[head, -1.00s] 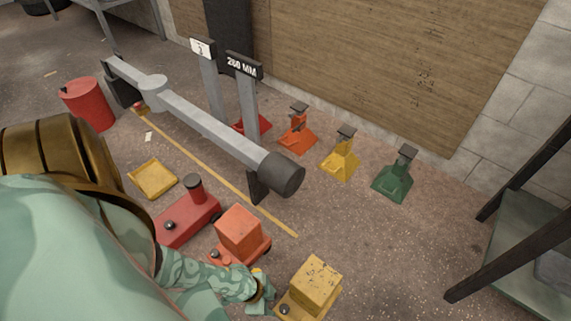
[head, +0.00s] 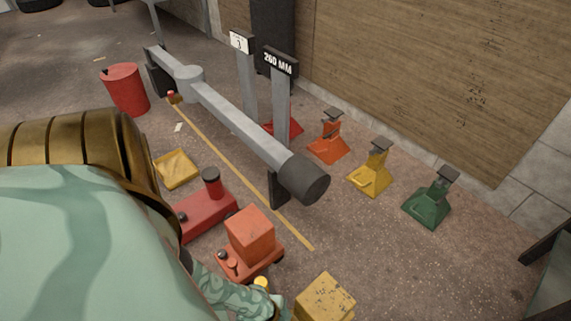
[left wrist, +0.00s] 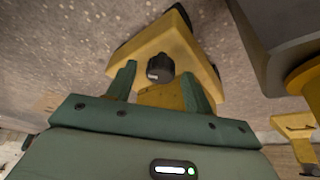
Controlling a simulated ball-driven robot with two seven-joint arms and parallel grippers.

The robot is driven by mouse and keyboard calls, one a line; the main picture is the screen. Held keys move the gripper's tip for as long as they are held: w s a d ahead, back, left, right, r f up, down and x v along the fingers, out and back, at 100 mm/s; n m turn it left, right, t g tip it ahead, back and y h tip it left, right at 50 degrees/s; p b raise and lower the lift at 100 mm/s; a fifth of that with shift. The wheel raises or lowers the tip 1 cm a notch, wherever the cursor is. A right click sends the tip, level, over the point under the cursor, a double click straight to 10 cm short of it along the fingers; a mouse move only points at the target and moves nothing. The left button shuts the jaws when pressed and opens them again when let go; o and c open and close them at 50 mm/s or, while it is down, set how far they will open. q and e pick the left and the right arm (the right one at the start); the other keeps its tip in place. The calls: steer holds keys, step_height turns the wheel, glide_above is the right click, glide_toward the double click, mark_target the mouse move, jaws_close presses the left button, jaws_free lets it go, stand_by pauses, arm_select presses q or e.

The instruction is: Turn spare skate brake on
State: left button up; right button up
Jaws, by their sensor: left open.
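A yellow skate (head: 326,300) with a worn block on top stands at the bottom edge of the head view, partly cut off. In the left wrist view its yellow body (left wrist: 168,40) fills the upper middle, with a dark round knob (left wrist: 160,67) on it. My left gripper (left wrist: 161,84) is open, with its green fingers on either side below the knob; I cannot tell whether they touch it. In the head view my left forearm ends beside the yellow skate, and the fingers are not clearly seen. My right gripper is not in view.
An orange skate (head: 250,240) and a red skate (head: 205,210) stand close by. A grey beam (head: 240,118) with a dark round end spans the middle. Orange (head: 329,146), yellow (head: 371,176) and green (head: 428,207) stands line the wall. Floor right of the skates is clear.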

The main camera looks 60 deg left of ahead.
arm_select(q)
steer(key=c, duration=1)
